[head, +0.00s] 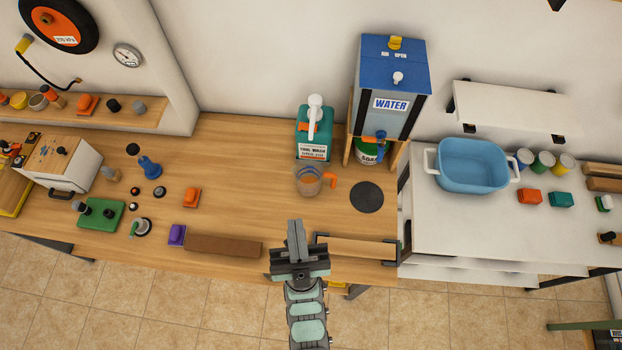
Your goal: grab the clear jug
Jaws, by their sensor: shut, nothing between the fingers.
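The clear jug (308,183) stands on the wooden workbench (232,160), in front of the teal wash bottle. It is see-through with a brownish look and has an orange handle (330,181) on its right side. My gripper (296,228) is over the front part of the bench, nearer the front edge than the jug and slightly to its left in the picture. Its fingers are shut together and empty, apart from the jug.
A teal bottle (314,134) with a white pump stands right behind the jug. A blue water tank (392,82) on a wooden stand is behind to the right, and a dark round pad (367,197) lies right of the jug. A brown block (223,246) lies left of my gripper.

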